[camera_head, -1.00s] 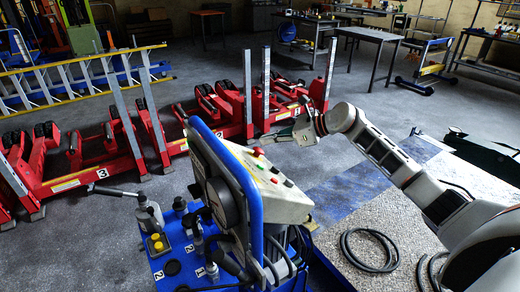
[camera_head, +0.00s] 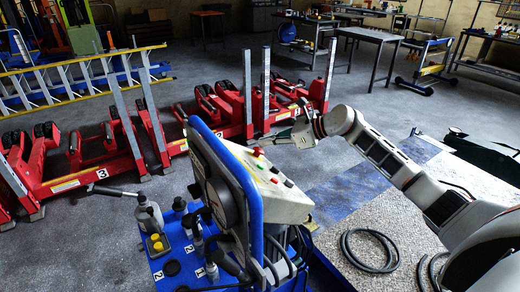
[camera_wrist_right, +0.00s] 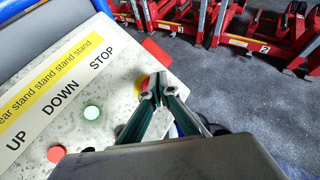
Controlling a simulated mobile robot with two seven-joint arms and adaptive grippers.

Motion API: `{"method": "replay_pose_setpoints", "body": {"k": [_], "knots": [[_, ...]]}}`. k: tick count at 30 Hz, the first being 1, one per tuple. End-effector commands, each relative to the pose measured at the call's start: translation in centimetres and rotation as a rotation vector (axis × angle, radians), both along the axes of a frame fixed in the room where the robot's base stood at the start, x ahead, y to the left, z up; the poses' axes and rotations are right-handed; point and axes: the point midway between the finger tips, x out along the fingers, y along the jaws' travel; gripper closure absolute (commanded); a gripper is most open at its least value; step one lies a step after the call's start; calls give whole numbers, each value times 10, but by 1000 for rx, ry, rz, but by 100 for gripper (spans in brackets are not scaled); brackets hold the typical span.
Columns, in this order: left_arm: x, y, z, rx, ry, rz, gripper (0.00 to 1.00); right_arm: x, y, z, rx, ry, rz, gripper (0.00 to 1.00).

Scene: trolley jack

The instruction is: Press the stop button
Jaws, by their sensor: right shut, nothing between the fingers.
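The stop button (camera_wrist_right: 139,88), red with a yellow surround, sits beside the word STOP on the sloping control panel (camera_wrist_right: 30,95) in the right wrist view. It is partly hidden by my right gripper's fingers (camera_wrist_right: 157,86). In the head view the red button (camera_head: 258,151) is at the top edge of the panel. My right gripper (camera_head: 272,140) reaches in from the right, its tips just above and beside the button. Its fingers are together and empty. I cannot tell whether they touch the button. My left gripper is not in view.
A green lit button (camera_wrist_right: 91,112) and a red button (camera_wrist_right: 56,153) lie lower on the panel. The blue console (camera_head: 165,270) carries levers and hoses. Numbered red lifting stands (camera_head: 100,172) stand behind. A coiled cable (camera_head: 370,250) lies at right.

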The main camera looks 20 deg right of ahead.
Motion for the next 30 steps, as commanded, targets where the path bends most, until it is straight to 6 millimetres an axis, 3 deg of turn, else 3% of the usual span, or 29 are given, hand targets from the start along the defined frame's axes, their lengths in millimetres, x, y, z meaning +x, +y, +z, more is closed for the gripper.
{"method": "replay_pose_setpoints", "body": {"k": [30], "knots": [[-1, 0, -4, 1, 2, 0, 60, -1, 7, -9, -1, 2, 0, 100]]}}
